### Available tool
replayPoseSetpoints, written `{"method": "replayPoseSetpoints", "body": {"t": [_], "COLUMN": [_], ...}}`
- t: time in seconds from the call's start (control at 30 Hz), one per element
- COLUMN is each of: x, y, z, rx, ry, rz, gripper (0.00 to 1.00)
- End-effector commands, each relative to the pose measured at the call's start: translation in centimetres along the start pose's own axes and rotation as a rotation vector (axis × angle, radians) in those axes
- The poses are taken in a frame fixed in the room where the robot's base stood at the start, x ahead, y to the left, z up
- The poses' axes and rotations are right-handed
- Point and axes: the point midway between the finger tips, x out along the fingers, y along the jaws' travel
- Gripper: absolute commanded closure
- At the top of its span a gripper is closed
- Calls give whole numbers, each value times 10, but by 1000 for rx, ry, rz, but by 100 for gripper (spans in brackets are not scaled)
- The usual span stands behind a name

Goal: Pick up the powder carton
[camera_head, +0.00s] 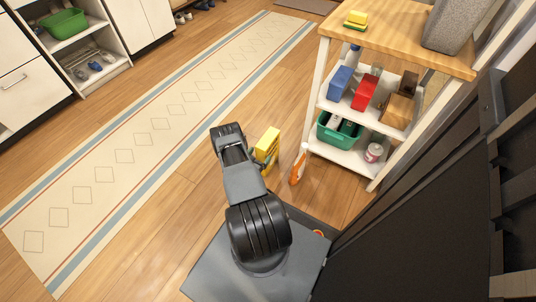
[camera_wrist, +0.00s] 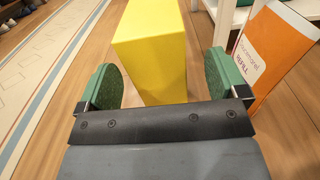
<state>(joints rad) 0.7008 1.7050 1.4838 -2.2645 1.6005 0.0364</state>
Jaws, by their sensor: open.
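A plain yellow carton (camera_wrist: 150,50) stands between the two green-padded fingers of my gripper (camera_wrist: 161,82) in the wrist view. A gap shows on each side, so the open fingers do not touch it there. In the head view the yellow carton (camera_head: 267,143) is just right of my arm, near the shelf cart. No label naming it as powder is readable. An orange and white carton marked "REFILL" (camera_wrist: 272,48) leans close to the right finger, and it shows in the head view (camera_head: 298,165) against the cart.
The wooden-topped shelf cart (camera_head: 400,51) stands right of the cartons, with boxes, a green bin (camera_head: 338,134) and a jar on its shelves. A dark wall or appliance (camera_head: 420,215) fills the right. The patterned runner (camera_head: 135,150) and floor at left are clear.

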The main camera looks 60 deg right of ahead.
Motion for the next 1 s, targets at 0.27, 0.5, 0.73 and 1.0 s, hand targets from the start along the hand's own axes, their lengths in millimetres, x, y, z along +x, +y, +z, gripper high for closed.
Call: {"method": "replayPoseSetpoints", "body": {"t": [0.27, 0.5, 0.73, 1.0], "x": [36, 50, 50, 50], "y": [3, 4, 4, 4], "z": [0, 2, 2, 2], "rx": [1, 0, 0, 0], "ry": [-2, 0, 0, 0], "rz": [-3, -1, -1, -1], "gripper": [8, 8, 10, 36]}}
